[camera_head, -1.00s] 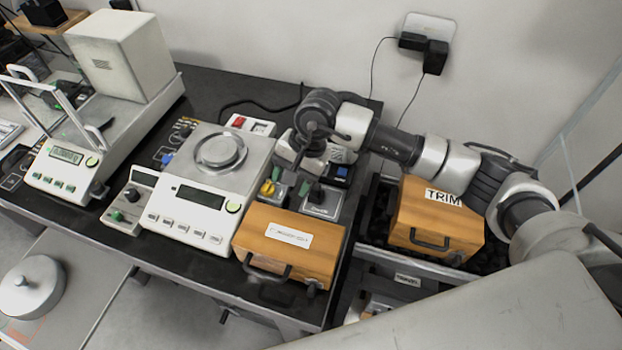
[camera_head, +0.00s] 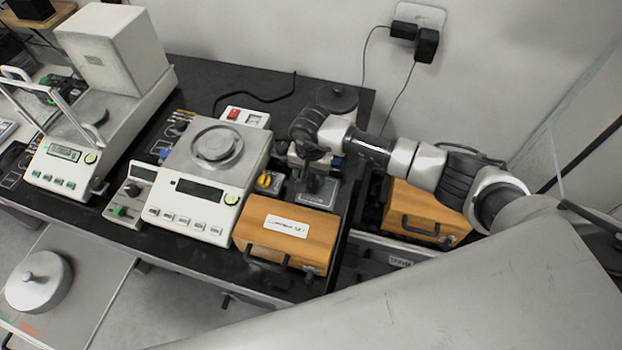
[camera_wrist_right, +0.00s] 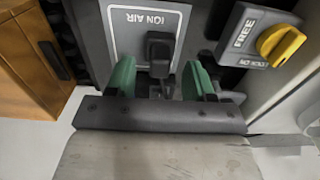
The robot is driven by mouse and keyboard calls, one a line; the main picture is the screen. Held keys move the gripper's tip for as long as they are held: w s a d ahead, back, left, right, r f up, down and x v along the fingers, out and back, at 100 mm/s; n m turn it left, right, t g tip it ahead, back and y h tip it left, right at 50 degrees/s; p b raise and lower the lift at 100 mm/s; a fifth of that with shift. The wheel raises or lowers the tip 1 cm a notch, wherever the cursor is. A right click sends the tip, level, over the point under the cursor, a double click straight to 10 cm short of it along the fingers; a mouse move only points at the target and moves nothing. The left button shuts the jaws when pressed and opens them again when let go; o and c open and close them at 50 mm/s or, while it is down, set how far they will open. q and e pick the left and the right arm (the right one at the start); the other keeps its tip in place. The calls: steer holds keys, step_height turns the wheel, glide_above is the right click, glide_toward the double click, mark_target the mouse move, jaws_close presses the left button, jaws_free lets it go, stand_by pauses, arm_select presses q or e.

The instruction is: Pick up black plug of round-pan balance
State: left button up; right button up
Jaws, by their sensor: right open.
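The round-pan balance (camera_head: 184,212) stands on the black table with its round metal pan (camera_head: 217,146) on top. My right gripper (camera_head: 312,176) is to the right of it, pointing down over a grey plate (camera_head: 318,192) behind the wooden box. In the right wrist view, its two green fingertips (camera_wrist_right: 158,80) are apart, on either side of a black upright piece (camera_wrist_right: 160,48) on the plate marked ION AIR (camera_wrist_right: 127,28). I cannot tell whether this piece is the plug or whether the fingers touch it. My left gripper is out of view.
A yellow knob on a FREE block (camera_wrist_right: 279,43) is close beside the plate. A wooden box (camera_head: 285,237) stands in front. A red-switch unit (camera_head: 245,117) is behind. Black adapters (camera_head: 426,45) hang at the wall outlet. A second wooden box (camera_head: 425,212) is to the right.

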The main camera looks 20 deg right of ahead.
steer(key=shift+f, duration=0.95)
jaws_close()
steer(key=shift+r, duration=0.1)
